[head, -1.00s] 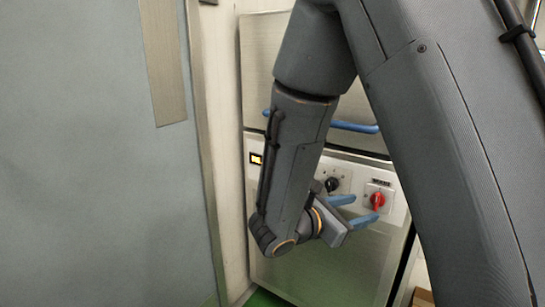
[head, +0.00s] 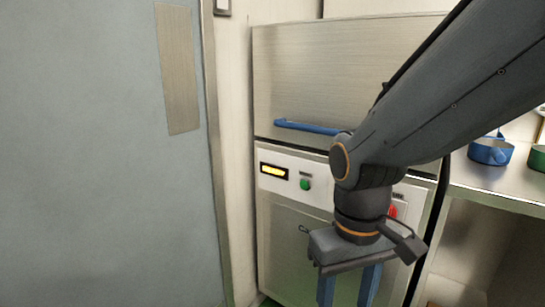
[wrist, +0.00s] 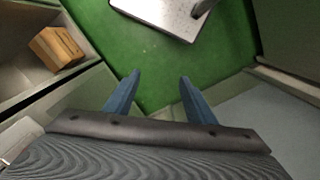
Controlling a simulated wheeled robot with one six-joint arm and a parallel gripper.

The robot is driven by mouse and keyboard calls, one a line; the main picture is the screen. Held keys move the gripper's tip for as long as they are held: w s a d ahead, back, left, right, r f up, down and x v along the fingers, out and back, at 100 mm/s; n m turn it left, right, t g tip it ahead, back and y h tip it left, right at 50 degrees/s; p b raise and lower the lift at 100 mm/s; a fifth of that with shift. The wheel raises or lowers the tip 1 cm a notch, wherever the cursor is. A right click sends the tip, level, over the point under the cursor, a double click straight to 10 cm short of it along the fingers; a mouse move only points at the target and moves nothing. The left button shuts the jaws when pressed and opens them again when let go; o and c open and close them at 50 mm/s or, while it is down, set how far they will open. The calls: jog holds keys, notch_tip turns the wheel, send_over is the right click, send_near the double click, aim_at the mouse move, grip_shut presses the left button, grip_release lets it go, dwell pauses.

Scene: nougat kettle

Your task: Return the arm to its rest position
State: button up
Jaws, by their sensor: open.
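My gripper (head: 347,296) has blue fingers and points down in front of the steel machine (head: 300,235) in the head view. In the wrist view my gripper (wrist: 158,78) shows its two fingers spread apart with nothing between them, above the green floor (wrist: 150,55). My arm crosses the head view from the upper right and hides part of the machine's control panel.
The machine has a blue handle (head: 305,127), a lit display (head: 273,170), a green button (head: 305,184) and a partly hidden red knob (head: 393,211). A grey door (head: 100,150) stands left. A blue pot (head: 490,151) sits on the steel counter (head: 500,185) at right. A box (wrist: 57,47) lies on a shelf.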

jog(key=d+r+m+p, duration=0.3)
jog(key=d+r+p, duration=0.4)
jog(key=p, duration=0.8)
jog(key=shift+d+r+p, duration=0.2)
jog(key=shift+r+p, duration=0.1)
jog(key=shift+r, duration=0.55)
